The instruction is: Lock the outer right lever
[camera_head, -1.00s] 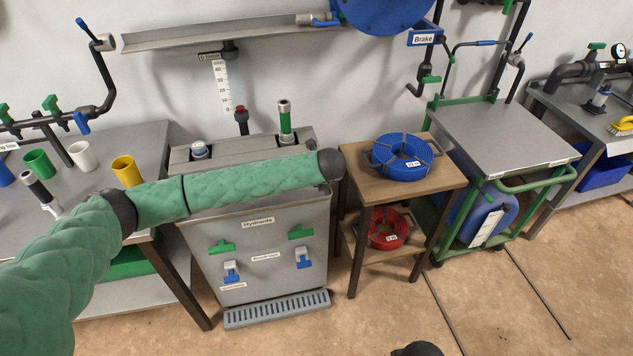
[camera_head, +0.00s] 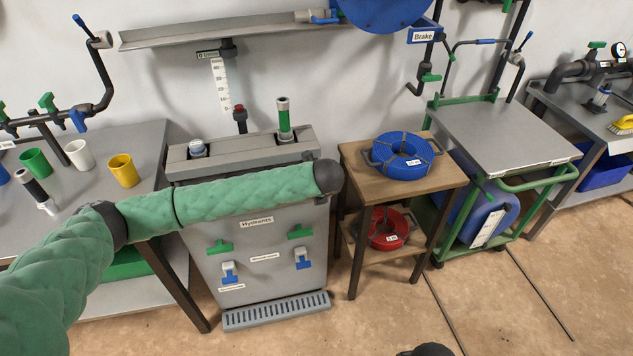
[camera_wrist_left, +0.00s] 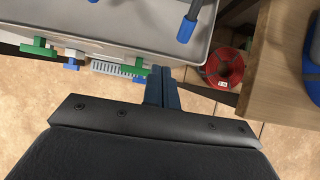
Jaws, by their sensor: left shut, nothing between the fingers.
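The grey Hydrants cabinet (camera_head: 258,285) has a green handle (camera_head: 301,231) and a blue-and-white lever (camera_head: 303,260) on the right of its front. A similar pair sits on the left, a green handle (camera_head: 219,248) and a blue lever (camera_head: 229,272). In the left wrist view a grey rod lever with a blue tip (camera_wrist_left: 187,28) stands at the cabinet's top; my arm hides that area in the head view. I cannot tell which is the outer right lever. My left gripper (camera_wrist_left: 162,72) is shut and empty, below the blue tip in that picture and apart from it.
A wooden stand (camera_head: 352,153) with a blue hose coil (camera_head: 402,157) and a red coil (camera_head: 389,228) is right of the cabinet. A green tube (camera_head: 284,118) rises behind my arm. A workbench (camera_head: 95,205) with cups stands left.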

